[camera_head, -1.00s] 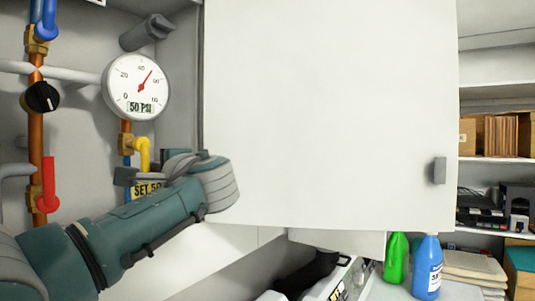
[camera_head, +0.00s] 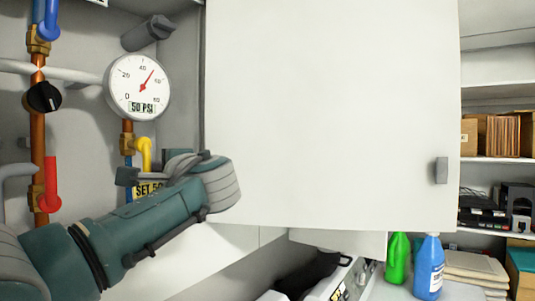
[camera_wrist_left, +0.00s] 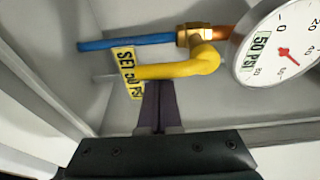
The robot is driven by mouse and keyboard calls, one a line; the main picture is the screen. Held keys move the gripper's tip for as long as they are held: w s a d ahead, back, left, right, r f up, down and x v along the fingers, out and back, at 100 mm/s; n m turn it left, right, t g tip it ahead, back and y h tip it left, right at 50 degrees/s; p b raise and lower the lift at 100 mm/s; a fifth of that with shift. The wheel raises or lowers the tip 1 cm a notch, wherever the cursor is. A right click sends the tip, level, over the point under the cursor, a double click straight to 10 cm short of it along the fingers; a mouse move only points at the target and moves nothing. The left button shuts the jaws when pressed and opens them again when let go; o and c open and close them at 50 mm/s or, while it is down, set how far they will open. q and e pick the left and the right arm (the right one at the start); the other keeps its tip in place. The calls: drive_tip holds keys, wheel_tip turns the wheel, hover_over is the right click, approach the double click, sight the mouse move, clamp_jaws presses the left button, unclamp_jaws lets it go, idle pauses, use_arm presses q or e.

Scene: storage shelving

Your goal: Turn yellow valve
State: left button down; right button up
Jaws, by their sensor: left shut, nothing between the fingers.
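The yellow valve handle (camera_head: 144,152) sits on a brass fitting (camera_head: 127,145) below the pressure gauge (camera_head: 138,86), which reads 50 PSI. In the left wrist view the yellow valve handle (camera_wrist_left: 180,69) runs sideways from its brass fitting (camera_wrist_left: 194,37) and bends, with the yellow "SET 50 PSI" tag (camera_wrist_left: 127,72) at its end. My left gripper (camera_wrist_left: 158,108) is shut and empty, its dark fingers pointing at the handle's underside. The fingertips are at or very close to the handle; I cannot tell if they touch. In the head view my left wrist hides part of the tag. My right gripper is not in view.
A large white cabinet door (camera_head: 330,110) stands open right of my left wrist. A red valve handle (camera_head: 50,183), a black knob (camera_head: 43,97) and a blue valve handle (camera_head: 50,18) are on the pipe at left. Green (camera_head: 397,258) and blue (camera_head: 428,268) bottles stand lower right.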

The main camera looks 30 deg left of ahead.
use_arm(q)
drive_tip(key=shift+s+a+p, duration=0.15)
drive_tip(key=shift+s+p, duration=0.85)
drive_tip(key=shift+s, duration=0.1)
drive_tip(key=shift+f, duration=0.1)
drive_tip(key=shift+s, duration=0.15)
drive_tip(key=shift+s+p, duration=0.6)
drive_tip(key=shift+p, duration=0.1)
